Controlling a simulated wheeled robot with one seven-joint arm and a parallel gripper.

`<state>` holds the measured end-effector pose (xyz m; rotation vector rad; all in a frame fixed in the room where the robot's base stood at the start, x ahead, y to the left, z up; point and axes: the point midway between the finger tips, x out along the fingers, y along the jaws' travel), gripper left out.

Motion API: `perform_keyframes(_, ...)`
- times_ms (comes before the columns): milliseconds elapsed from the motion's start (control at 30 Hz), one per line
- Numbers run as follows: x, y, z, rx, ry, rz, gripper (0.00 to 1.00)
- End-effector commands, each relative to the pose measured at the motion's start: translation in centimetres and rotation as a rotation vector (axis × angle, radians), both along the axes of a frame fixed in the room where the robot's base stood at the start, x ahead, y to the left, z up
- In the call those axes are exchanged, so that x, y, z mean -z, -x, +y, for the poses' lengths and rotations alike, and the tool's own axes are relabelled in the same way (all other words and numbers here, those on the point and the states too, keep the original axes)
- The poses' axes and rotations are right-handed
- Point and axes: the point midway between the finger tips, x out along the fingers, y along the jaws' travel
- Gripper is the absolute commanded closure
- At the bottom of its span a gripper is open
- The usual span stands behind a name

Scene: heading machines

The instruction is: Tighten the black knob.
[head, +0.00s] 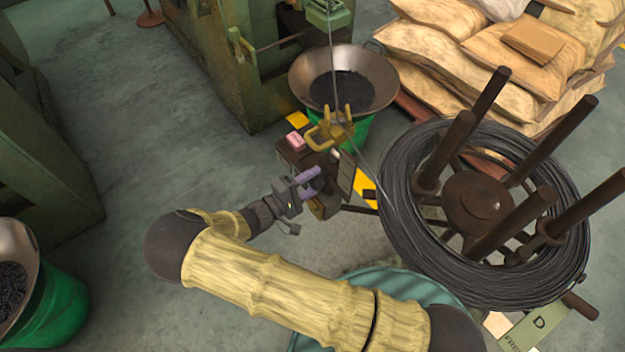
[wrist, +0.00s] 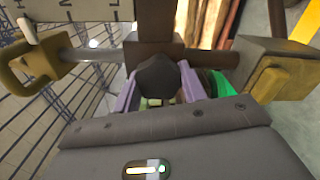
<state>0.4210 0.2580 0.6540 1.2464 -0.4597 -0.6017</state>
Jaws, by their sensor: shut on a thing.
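The black knob (wrist: 158,78) shows in the middle of the wrist view, in front of a brown machine block. My gripper (wrist: 156,92) has its purple fingers on either side of the knob and is shut on it. In the head view my gripper (head: 310,180) reaches the brown machine part (head: 323,205) from the left. The knob is hard to make out there, as the fingers and the machine part cover it.
A yellow handle (head: 332,128) stands just above my gripper. A coil of black wire (head: 400,215) on a stand with brown posts is close on the right. A metal bowl (head: 305,72) on a green drum is behind.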

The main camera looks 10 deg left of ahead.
Motion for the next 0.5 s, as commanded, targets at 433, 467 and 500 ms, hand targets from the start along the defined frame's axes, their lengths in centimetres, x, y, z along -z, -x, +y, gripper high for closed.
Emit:
perform_keyframes(433,0.01,0.05,0.11,-0.002,-0.195,-0.163,0.81)
perform_keyframes(467,0.03,0.06,0.12,-0.002,-0.2,-0.167,0.81)
perform_keyframes(500,0.04,0.06,0.12,-0.002,-0.207,-0.172,0.81)
